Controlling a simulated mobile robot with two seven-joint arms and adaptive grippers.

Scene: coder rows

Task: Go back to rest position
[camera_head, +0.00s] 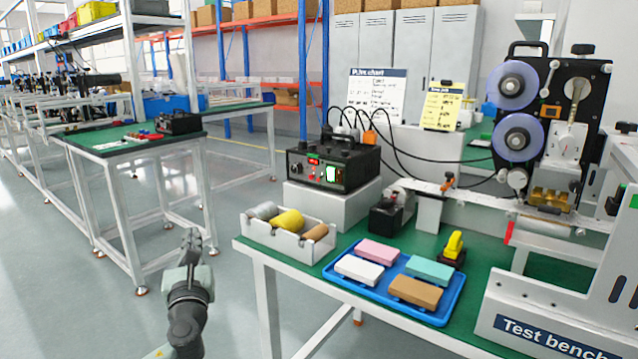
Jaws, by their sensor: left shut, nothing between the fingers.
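My left gripper (193,243) is in the lower left part of the head view, raised over the grey floor. It points upward in the picture and is shut with nothing in it. It is to the left of the green-topped workbench (478,285) and apart from it. My right gripper is not in the view.
On the bench are a blue tray (432,318) with coloured blocks, a white bin (262,235) of rolls, a black control box (333,165) and a reel machine (548,130). Another green-topped table (120,145) stands behind on the left. Open floor (60,280) lies at left.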

